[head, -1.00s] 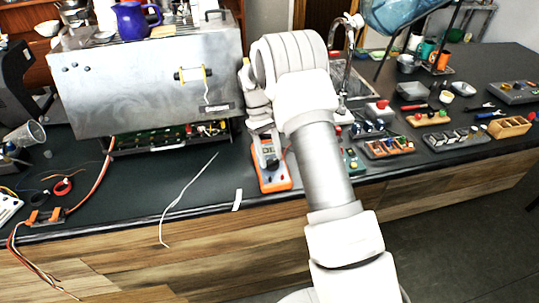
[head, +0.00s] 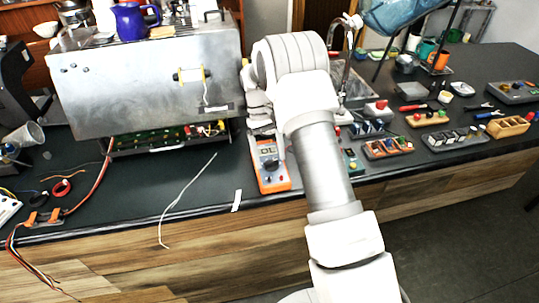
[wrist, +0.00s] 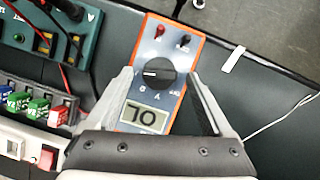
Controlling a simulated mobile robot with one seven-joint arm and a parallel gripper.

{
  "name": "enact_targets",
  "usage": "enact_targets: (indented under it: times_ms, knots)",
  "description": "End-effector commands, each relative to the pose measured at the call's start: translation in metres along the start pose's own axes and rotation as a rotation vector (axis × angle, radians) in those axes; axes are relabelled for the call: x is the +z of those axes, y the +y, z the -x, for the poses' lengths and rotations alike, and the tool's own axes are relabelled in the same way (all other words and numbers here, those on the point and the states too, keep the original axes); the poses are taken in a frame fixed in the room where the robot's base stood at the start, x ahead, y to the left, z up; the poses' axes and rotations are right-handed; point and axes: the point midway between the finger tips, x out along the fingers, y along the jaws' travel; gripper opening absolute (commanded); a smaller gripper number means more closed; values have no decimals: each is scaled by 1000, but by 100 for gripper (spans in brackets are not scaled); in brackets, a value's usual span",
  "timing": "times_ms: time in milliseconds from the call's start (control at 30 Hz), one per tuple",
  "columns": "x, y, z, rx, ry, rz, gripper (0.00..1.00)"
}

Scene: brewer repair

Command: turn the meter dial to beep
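The orange multimeter (head: 269,163) lies face up near the bench's front edge. In the wrist view the meter (wrist: 180,60) has a grey-blue face and a round black dial (wrist: 160,73) whose white mark points left. Its display (wrist: 147,118) shows upside down and reads OL. My gripper (wrist: 163,75) is open and empty, with one finger on each side of the meter's face and the dial between the fingertips; I cannot tell whether they touch it. In the head view my wrist hides most of the gripper, beyond the meter's display end.
A metal brewer (head: 145,85) with exposed boards stands left of my arm. Terminal blocks (head: 388,147) and tools lie to the right. A loose white cable (head: 188,200) and a white strip (head: 237,200) lie left of the meter, where the bench is mostly clear.

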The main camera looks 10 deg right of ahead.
Motion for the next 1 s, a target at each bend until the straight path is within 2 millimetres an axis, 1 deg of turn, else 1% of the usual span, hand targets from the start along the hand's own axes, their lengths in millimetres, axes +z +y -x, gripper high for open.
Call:
enact_targets:
  times_ms: [233, 367, 467, 600, 700, 900, 1000]
  knots:
    - [0, 0, 1, 0, 0, 1, 85]
    - [-1, 0, 12, 1, 2, 1, 85]
    - [-1, 0, 30, 1, 5, 1, 85]
    - [-1, 0, 63, 2, 6, 0, 85]
    - [-1, 0, 83, 1, 4, 0, 85]
    - [-1, 0, 120, 1, 4, 0, 85]
    - [-1, 0, 135, 1, 2, 0, 85]
